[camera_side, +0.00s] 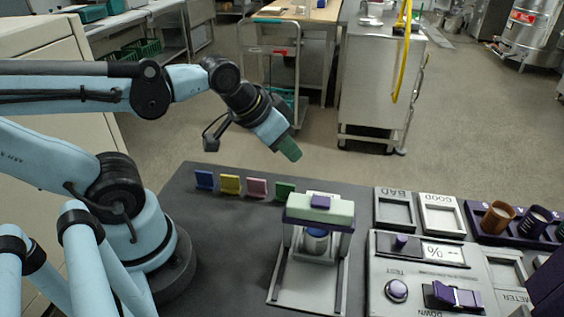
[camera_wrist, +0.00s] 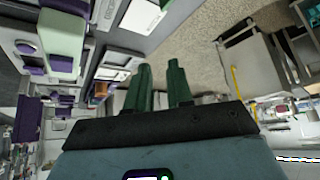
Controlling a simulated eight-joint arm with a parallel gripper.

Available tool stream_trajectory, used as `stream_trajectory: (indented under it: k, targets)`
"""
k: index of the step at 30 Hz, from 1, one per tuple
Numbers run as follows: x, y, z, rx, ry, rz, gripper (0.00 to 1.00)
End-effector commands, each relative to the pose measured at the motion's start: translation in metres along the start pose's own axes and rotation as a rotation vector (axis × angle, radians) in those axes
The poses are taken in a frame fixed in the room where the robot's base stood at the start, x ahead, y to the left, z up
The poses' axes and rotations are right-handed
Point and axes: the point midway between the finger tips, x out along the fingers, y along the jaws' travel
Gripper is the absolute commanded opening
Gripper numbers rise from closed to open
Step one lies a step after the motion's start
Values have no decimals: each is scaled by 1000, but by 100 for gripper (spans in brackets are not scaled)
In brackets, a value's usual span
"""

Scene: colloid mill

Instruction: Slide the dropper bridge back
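The dropper bridge (camera_side: 338,211) is a pale green crossbar with a purple block on top. It stands over a grey base plate (camera_side: 285,291) with rails, toward the plate's far end. A blue-topped container (camera_side: 316,242) sits under the bridge, partly hidden. My gripper (camera_side: 291,153) hangs in the air above and beyond the bridge, well apart from it. In the wrist view, my two green fingers (camera_wrist: 161,68) stand apart with nothing between them. A pale green block that looks like the bridge (camera_wrist: 62,32) shows at upper left there.
Blue (camera_side: 204,180), yellow (camera_side: 229,184), pink (camera_side: 256,188) and green (camera_side: 285,190) tabs stand left of the bridge. BAD (camera_side: 395,226) and GOOD (camera_side: 443,231) trays, a control panel (camera_side: 385,270) and a purple cup rack (camera_side: 484,227) lie right. Air above the bridge is clear.

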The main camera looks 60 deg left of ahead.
Motion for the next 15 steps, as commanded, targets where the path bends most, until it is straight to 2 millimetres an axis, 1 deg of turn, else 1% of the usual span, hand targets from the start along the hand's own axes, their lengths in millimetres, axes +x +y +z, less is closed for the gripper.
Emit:
stream_trajectory:
  k: [1,5,6,8,9,12,15]
  targets:
    - [-3,6,-5,33,-27,13,29]
    - [-17,33,-20,193,-154,65,49]
    - [-23,43,-25,255,-202,85,55]
    - [-32,58,-31,349,-276,115,64]
    - [-38,68,-34,410,-322,134,66]
    - [-53,89,-41,549,-425,177,66]
    - [-65,104,-44,652,-502,209,66]
